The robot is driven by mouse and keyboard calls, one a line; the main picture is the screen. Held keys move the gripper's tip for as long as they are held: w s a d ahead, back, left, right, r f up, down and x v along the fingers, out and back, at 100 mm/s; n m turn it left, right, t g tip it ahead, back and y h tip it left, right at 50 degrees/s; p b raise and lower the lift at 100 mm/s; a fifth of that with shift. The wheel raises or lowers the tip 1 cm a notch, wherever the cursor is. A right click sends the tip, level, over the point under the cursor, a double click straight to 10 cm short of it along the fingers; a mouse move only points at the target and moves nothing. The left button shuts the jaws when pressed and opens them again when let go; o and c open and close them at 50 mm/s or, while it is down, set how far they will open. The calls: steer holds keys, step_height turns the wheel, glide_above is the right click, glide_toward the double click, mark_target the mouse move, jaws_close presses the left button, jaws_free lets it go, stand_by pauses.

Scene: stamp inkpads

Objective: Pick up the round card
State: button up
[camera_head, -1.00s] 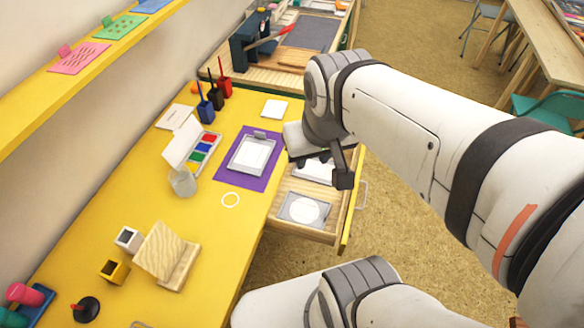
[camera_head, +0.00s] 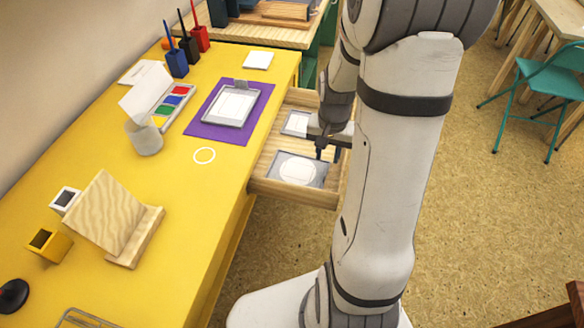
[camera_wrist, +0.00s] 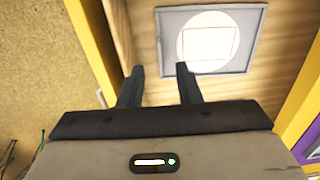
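The round card (camera_head: 298,171) is white and lies flat on a grey tray (camera_head: 323,183) in the front part of the open drawer. In the wrist view the round card (camera_wrist: 188,44) shows a thin rectangle outline on its face, and the grey tray (camera_wrist: 245,55) frames it. My gripper (camera_head: 320,152) is over the drawer, just behind and right of the card in the head view. In the wrist view its two dark fingers (camera_wrist: 158,78) are apart with nothing between them. The fingertips are close to the tray's edge; their height above it is unclear.
The wooden drawer (camera_head: 262,176) sticks out from the yellow table (camera_head: 180,225). A second tray (camera_head: 296,123) lies farther back in it, partly behind my gripper. A purple mat (camera_head: 205,130) with a clipboard-like tray, a glass jar (camera_head: 145,140) and a wooden stand (camera_head: 110,215) are on the table.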

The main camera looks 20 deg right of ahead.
mark_target(326, 171)
steer(key=shift+d+f, duration=0.2)
steer(key=shift+f, duration=1)
steer(key=f, duration=0.2)
steer(key=f+b, duration=0.1)
steer(key=f, duration=0.3)
steer(key=shift+w+f+b, duration=0.3)
steer(key=shift+b, duration=0.05)
steer(key=shift+c, duration=0.3)
jaws_close()
